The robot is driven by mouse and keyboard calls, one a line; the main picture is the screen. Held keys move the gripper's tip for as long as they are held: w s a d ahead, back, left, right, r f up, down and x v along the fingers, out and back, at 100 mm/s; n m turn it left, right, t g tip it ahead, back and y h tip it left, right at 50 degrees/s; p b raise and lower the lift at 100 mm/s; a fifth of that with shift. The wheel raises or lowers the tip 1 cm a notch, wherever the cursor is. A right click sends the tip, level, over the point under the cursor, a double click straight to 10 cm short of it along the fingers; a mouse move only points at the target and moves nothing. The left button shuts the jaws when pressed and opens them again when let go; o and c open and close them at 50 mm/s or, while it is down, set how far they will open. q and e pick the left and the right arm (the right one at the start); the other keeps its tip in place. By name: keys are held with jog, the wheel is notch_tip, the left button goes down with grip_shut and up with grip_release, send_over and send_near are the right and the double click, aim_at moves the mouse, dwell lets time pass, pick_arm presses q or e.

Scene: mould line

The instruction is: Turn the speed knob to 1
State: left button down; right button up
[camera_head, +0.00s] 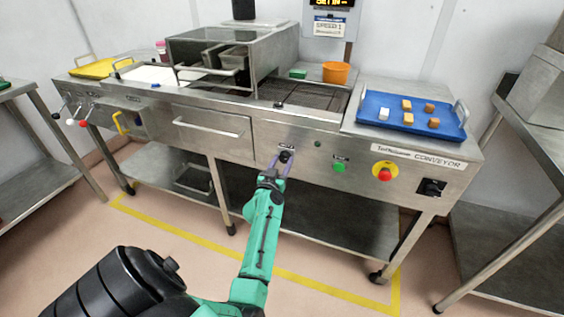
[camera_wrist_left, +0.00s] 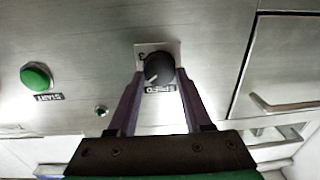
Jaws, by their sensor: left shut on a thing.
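The speed knob (camera_head: 285,157) is a small black dial on the steel front panel of the conveyor. In the left wrist view the knob (camera_wrist_left: 159,67) has a white pointer line and sits on a pale plate, with a SPEED label beside it. My left gripper (camera_head: 283,162) reaches up to the panel. Its two purple fingers (camera_wrist_left: 158,78) stand on either side of the knob and are shut on it. The plate's numbers are mostly hidden or too small to read. My right gripper is not in view.
To the knob's right in the head view are a green start button (camera_head: 339,167), a red stop button (camera_head: 385,174) and a black switch (camera_head: 431,188). A drawer handle (camera_head: 207,127) is to the left. A blue tray (camera_head: 388,132) with several blocks lies on top. A sign (camera_head: 329,27) hangs behind.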

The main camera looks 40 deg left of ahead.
pick_arm(q)
jog(key=shift+r+n+p, duration=0.1)
jog(key=shift+n+p, duration=0.35)
jog(key=shift+n, duration=0.65)
jog(key=n+p, duration=0.1)
jog(key=n, duration=0.1)
jog(key=shift+a+n, duration=0.1)
jog(key=shift+n, duration=0.2)
jog(key=n, duration=0.4)
jog(key=shift+p, duration=0.4)
jog(key=shift+n+h, duration=0.3)
jog(key=shift+n, duration=0.4)
jog(key=c, duration=0.5)
grip_release()
jog(key=shift+o, duration=0.9)
jog(key=shift+w+f, duration=0.1)
jog(key=shift+f, duration=0.1)
